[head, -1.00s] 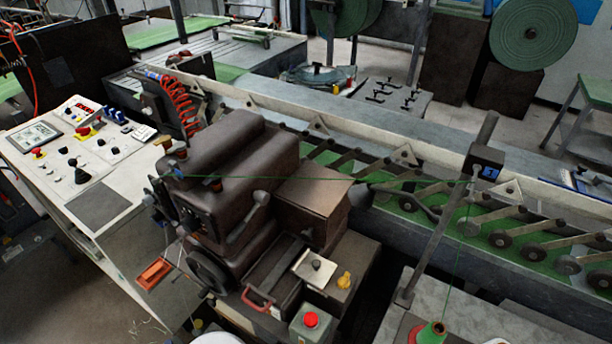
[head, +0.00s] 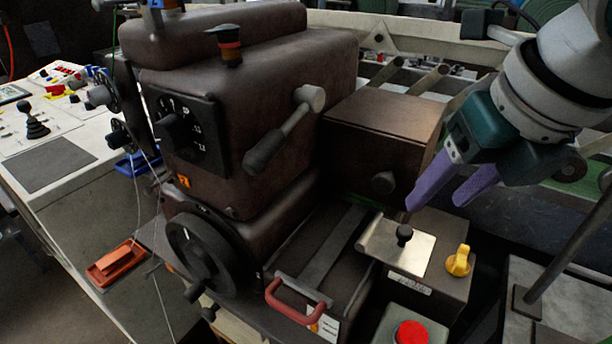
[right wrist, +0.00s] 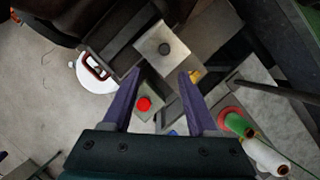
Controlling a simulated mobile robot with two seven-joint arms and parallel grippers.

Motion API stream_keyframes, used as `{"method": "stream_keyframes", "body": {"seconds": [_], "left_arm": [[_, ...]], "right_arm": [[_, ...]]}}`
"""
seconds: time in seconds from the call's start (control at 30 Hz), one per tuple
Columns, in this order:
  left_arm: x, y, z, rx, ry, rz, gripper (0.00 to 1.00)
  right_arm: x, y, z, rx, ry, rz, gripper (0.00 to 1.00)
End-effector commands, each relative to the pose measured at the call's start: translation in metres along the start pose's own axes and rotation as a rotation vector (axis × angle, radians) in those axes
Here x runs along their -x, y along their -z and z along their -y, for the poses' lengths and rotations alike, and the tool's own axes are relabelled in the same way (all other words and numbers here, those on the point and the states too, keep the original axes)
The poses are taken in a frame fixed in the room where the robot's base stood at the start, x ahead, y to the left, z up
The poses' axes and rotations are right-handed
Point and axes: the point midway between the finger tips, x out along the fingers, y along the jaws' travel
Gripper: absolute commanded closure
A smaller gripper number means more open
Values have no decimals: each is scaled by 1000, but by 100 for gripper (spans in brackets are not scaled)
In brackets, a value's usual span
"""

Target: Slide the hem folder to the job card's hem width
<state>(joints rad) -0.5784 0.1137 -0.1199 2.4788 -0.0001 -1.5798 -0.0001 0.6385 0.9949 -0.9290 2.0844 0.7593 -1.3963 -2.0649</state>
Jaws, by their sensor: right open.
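The hem folder appears to be the bright metal plate with a black knob (head: 398,244) on the sewing machine's bed; it also shows in the right wrist view (right wrist: 172,54). A pale label strip sits on the block's front edge below it, its marks too small to read. A yellow knob (head: 458,261) stands just right of the plate. My right gripper (head: 436,205), with purple fingers, is open and empty, above and behind the plate, apart from it. In the right wrist view the plate lies beyond the fingertips (right wrist: 160,72). I cannot make out a job card. My left gripper is out of view.
The brown machine head (head: 230,90) with its lever and black handwheel (head: 205,255) stands left of the plate. A red handle (head: 297,303) and a red button (head: 411,333) sit in front.

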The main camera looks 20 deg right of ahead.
Motion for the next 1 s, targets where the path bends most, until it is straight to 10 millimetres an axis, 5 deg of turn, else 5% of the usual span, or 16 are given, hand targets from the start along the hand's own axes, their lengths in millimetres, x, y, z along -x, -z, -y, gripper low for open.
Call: {"method": "stream_keyframes", "body": {"seconds": [0.27,0.7,1.0], "left_arm": [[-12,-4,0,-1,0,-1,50],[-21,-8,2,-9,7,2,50],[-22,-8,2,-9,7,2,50]], "right_arm": [[-24,-1,12,67,21,-4,41],[-98,-1,12,67,20,-1,41],[-107,-2,13,68,20,1,41]]}}
